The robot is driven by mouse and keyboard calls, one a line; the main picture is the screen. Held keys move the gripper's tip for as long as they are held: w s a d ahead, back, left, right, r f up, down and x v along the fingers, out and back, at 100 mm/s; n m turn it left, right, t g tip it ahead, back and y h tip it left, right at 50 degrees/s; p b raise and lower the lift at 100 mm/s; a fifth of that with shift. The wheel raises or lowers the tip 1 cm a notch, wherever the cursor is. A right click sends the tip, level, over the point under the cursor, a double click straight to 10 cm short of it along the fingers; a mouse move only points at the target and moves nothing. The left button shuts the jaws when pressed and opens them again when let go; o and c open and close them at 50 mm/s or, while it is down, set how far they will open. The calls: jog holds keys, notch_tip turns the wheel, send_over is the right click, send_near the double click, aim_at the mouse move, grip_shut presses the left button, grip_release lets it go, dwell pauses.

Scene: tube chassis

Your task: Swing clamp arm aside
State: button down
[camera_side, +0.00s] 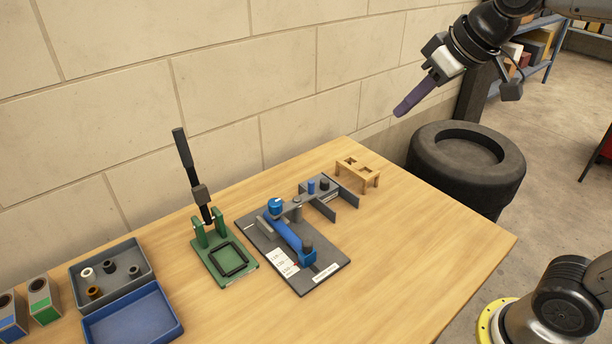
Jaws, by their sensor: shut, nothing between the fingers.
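A dark fixture plate (262,243) lies on the wooden table. My gripper (402,110) is up at the right, well above and apart from the fixture. Its purple fingers are shut and empty.
A green toggle press (213,262) with a raised black handle stands left of the plate. A grey tray (120,262) with small rings, a blue tray (135,318) and a small wooden stand (357,172) are also there. The table's right front is clear.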

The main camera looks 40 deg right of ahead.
jog(key=w+a+f+g, duration=0.1)
jog(key=w+a+f, duration=0.2)
jog(key=w, duration=1)
jog(key=w+a+f+g, duration=0.1)
jog(key=w+a+f, duration=0.1)
jog(key=f, duration=0.3)
jog(key=w+a+f+n, duration=0.1)
jog(key=w+f, duration=0.2)
jog(key=f, duration=0.2)
jog(key=shift+w+a+g, duration=0.3)
jog(key=shift+a+g, duration=0.1)
notch_tip(320, 180, down, 9)
jog(key=shift+s+f, duration=0.15)
jog(key=shift+s, duration=0.25)
